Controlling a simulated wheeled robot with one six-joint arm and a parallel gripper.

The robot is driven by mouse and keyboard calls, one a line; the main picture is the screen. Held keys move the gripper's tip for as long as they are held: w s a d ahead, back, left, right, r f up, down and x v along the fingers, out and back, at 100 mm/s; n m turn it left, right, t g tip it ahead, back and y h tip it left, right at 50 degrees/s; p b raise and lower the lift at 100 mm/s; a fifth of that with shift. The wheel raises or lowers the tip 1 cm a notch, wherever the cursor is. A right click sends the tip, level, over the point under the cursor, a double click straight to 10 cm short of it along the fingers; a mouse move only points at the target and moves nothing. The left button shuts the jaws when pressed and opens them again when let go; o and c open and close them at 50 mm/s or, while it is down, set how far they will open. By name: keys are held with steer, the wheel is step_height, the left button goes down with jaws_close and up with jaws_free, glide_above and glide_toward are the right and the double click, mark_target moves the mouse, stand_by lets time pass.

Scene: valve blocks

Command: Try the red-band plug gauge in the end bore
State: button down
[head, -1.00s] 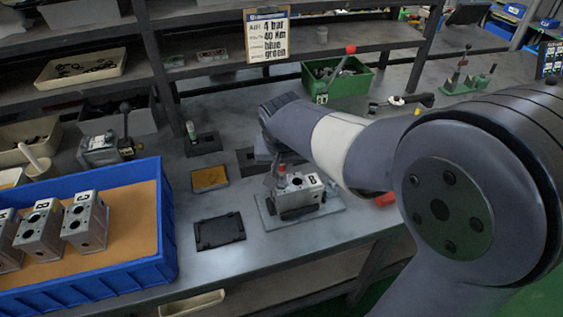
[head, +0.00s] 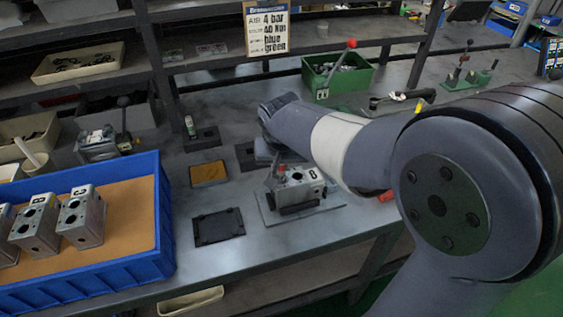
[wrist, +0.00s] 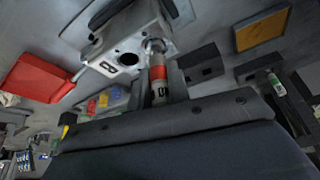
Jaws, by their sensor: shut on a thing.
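The red-band plug gauge (wrist: 158,72) is in my gripper (wrist: 161,92), with its red band and dark lettering showing in the wrist view. Its metal tip is at the end face of the grey valve block (wrist: 125,45), beside a dark round bore. I cannot tell whether the tip is inside the end bore or only against it. In the head view the valve block (head: 303,184) sits in a fixture (head: 318,208) on the bench, and my arm reaches over from the right. The fingers are largely hidden there.
A green-band gauge (head: 190,127) stands in a dark holder behind left. An orange pad (head: 209,174) and a black tray (head: 218,227) lie left of the fixture. A blue crate (head: 165,235) holds several blocks. A green bin (head: 345,78) stands behind.

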steer(key=shift+f, duration=0.35)
steer(key=shift+r, duration=0.25)
stand_by(1.1)
steer(key=shift+r+p, duration=2.65)
steer(key=shift+r, duration=0.8)
steer(key=shift+f, duration=0.1)
